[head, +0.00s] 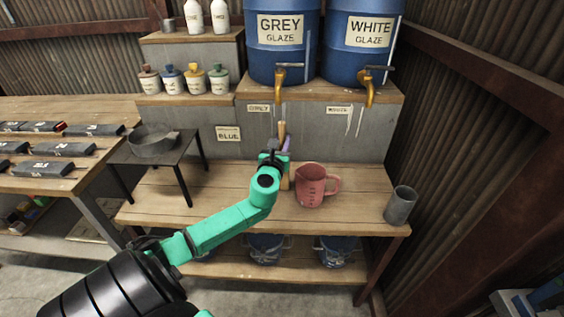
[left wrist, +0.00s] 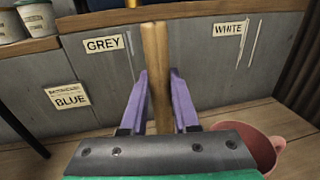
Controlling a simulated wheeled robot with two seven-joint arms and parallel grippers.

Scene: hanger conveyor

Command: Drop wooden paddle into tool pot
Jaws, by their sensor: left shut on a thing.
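My left gripper (head: 279,158) is over the bench, left of the red jug. In the left wrist view, its purple fingers (left wrist: 159,88) are shut on the upright handle of the wooden paddle (left wrist: 155,45). The paddle (head: 282,131) also shows above the gripper in the head view; its lower part is mostly hidden by my gripper. A grey cylindrical pot (head: 399,207), which looks like the tool pot, stands upright at the bench's right front corner, apart from the paddle. My right gripper is not in view.
The red measuring jug (head: 310,188) stands between my gripper and the grey pot; it also shows in the left wrist view (left wrist: 262,150). Blue glaze barrels (head: 283,62) with brass taps (head: 370,90) stand above. A bowl (head: 152,142) sits on a small dark table at left.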

